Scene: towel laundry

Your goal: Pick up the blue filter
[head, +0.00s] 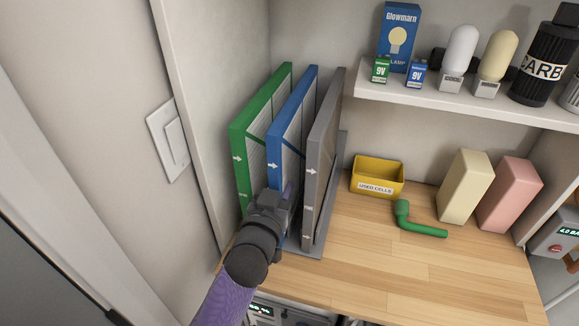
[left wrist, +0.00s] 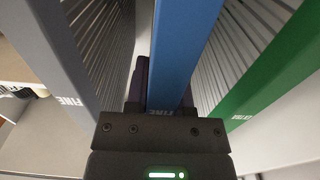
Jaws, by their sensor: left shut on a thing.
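The blue filter (head: 275,141) stands upright between a green filter (head: 242,150) and a grey filter (head: 319,160) in a grey rack (head: 318,249) at the left of the wooden counter. My left gripper (head: 283,200) is at the lower front of the blue filter, shut on its frame. In the left wrist view the blue filter (left wrist: 184,50) runs down into the gripper jaws (left wrist: 163,98). The grey filter (left wrist: 52,50) is on the left there and the green filter (left wrist: 274,80) on the right. My right gripper is not in view.
A wall with a light switch (head: 168,140) is close on the left. A yellow used-cells bin (head: 377,180), a green handle-like piece (head: 421,228), and cream (head: 465,187) and pink (head: 509,195) blocks stand to the right. A shelf (head: 440,97) overhangs. The front counter is clear.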

